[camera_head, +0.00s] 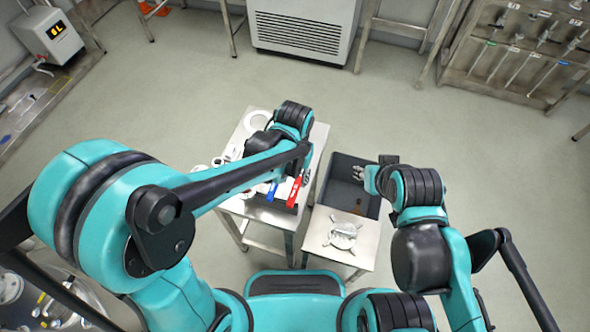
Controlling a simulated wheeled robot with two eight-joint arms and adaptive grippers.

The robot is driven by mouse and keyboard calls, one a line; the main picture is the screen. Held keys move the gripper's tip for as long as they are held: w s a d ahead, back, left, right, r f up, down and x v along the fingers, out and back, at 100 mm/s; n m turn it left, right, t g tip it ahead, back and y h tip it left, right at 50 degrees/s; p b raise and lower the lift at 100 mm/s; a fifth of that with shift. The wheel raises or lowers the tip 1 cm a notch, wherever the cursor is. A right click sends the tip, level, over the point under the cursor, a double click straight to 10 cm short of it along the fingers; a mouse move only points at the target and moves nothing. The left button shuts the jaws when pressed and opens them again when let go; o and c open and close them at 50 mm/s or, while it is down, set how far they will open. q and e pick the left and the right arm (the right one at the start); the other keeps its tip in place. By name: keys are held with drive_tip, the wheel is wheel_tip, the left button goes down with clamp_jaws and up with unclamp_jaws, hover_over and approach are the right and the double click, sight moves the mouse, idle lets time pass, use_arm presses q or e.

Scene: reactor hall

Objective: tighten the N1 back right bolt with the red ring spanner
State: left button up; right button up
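The red ring spanner (294,191) lies on the left steel table (233,207), beside a blue-handled tool (271,191). Its far part is hidden by my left arm. My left gripper (262,146) is over the back of this table, largely covered by my own wrist and forearm; its fingers are not clear. My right gripper (369,178) is over the dark bin on the right, partly hidden by my wrist, and too small to read as open or shut. I cannot make out the N1 back right bolt; part of a steel vessel (62,300) shows at the lower left.
A dark grey bin (340,190) and a round flanged metal part (343,236) are on the right-hand steel table (318,248). White rings (257,117) lie on the left table. A tool rack (515,50) and white cabinet (303,28) stand behind. The floor between is clear.

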sight(295, 189)
use_arm(q)
wheel_tip(295, 189, down, 9)
drive_tip(key=b, duration=0.7)
drive_tip(key=shift+r, duration=0.1)
clamp_jaws()
wheel_tip(295, 189, up, 7)
drive_tip(key=p, duration=0.5)
drive_tip(key=shift+r+p, duration=0.1)
drive_tip(key=shift+p, duration=0.25)
